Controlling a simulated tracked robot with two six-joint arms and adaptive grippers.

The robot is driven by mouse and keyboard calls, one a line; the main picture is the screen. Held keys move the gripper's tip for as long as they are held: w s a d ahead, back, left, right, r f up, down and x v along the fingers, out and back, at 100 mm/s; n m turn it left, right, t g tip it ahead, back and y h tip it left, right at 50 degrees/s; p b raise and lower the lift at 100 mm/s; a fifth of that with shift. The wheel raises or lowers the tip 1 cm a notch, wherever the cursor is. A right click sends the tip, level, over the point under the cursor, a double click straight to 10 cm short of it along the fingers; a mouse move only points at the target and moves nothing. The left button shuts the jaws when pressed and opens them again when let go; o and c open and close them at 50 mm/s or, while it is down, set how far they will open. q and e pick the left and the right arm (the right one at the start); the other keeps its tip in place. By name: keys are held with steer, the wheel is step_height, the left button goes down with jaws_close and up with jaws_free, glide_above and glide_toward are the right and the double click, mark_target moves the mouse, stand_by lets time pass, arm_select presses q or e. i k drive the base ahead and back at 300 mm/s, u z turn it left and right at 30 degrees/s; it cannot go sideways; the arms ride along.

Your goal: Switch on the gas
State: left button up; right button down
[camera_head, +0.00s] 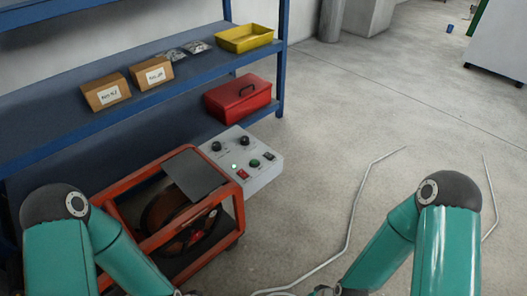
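A grey control box (245,161) sits at the right end of an orange-framed cart (222,200). Its sloped face has two black knobs, one at the upper left (216,147) and one at the upper right (240,134). It also has a lit green lamp (235,166), a green round button (254,162), a red switch (243,174) and a dark switch (269,156). The labels are too small to read. Both my arms run down to the bottom edge, left and right of the view's middle, and my grippers are out of frame.
A blue shelf rack (177,73) stands behind the cart, with two cardboard boxes, a yellow tray (244,38) and a red toolbox (238,97). The cart holds a dark reel (184,222). A pale hose (350,222) lies on the otherwise open floor at right.

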mark_target(268, 155)
steer(key=z, duration=0.8)
steer(key=i, duration=0.15)
steer(key=u, duration=3)
steer(key=k, duration=1.35)
steer(key=z, duration=0.45)
steer(key=i, duration=1.15)
steer(key=z, duration=0.5)
